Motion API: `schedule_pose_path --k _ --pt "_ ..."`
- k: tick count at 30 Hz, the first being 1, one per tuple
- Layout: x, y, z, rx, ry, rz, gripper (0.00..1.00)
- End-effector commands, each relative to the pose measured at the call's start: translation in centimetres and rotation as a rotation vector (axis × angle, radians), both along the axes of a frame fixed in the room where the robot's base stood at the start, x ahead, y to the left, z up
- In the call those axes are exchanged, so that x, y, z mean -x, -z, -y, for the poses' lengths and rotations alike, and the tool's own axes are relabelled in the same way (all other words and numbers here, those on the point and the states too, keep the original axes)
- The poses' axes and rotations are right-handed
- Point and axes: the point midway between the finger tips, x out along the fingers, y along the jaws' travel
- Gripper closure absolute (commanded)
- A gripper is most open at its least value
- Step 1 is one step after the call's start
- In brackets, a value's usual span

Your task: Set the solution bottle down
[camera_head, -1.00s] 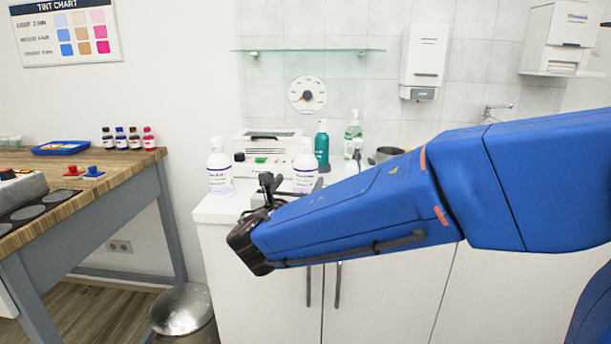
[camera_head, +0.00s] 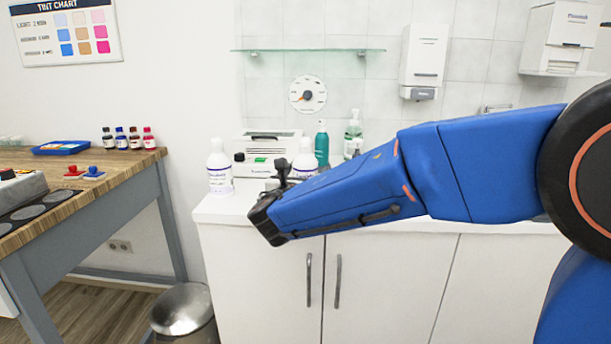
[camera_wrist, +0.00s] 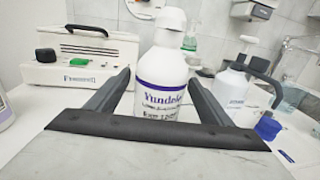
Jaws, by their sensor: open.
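A white solution bottle with a purple-lettered label (camera_wrist: 163,72) stands upright between the two fingers of my gripper (camera_wrist: 160,88) in the wrist view. The fingers are spread, with a gap visible on the bottle's left; contact on the right is unclear. Its lower part is hidden by the gripper's dark bar. In the head view the same bottle (camera_head: 304,160) stands on the white counter (camera_head: 215,211), partly behind my arm. My gripper (camera_head: 279,178) shows there just in front and to its left. A second, similar white bottle (camera_head: 219,170) stands apart at the counter's left end.
A white device with a green button (camera_head: 268,155) stands behind the bottles. A teal bottle (camera_head: 321,145) and a clear green pump bottle (camera_head: 353,135) stand at the back. A white jug with a dark handle (camera_wrist: 236,93) and a blue object (camera_wrist: 267,128) are to the right.

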Motion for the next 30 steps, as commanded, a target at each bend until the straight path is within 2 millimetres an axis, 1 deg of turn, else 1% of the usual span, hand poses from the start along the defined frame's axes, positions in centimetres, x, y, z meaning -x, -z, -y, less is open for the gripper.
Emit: schedule_pose_path --k 2,5,6,8,9,10,11,17,20,23,30 --pt "0.0 0.0 0.0 0.000 0.000 0.000 0.26" --pt "0.0 0.0 0.0 0.000 0.000 0.000 0.47" --pt "0.0 0.0 0.0 0.000 0.000 0.000 0.57" --pt "0.0 0.0 0.0 0.000 0.000 0.000 0.71" --pt "0.1 0.0 0.0 0.000 0.000 0.000 0.81" --pt "0.1 -0.1 0.0 -0.001 0.000 0.001 0.83" --pt "0.1 -0.1 0.0 0.000 0.000 0.001 0.88" --pt "0.1 -0.3 0.0 -0.001 0.000 0.002 0.88" --pt "0.1 -1.0 0.0 -0.001 0.000 0.003 0.88" --pt "0.1 -2.5 0.0 -0.003 -0.001 0.005 0.88" --pt "0.1 -6.9 0.0 -0.003 0.000 0.005 0.88"
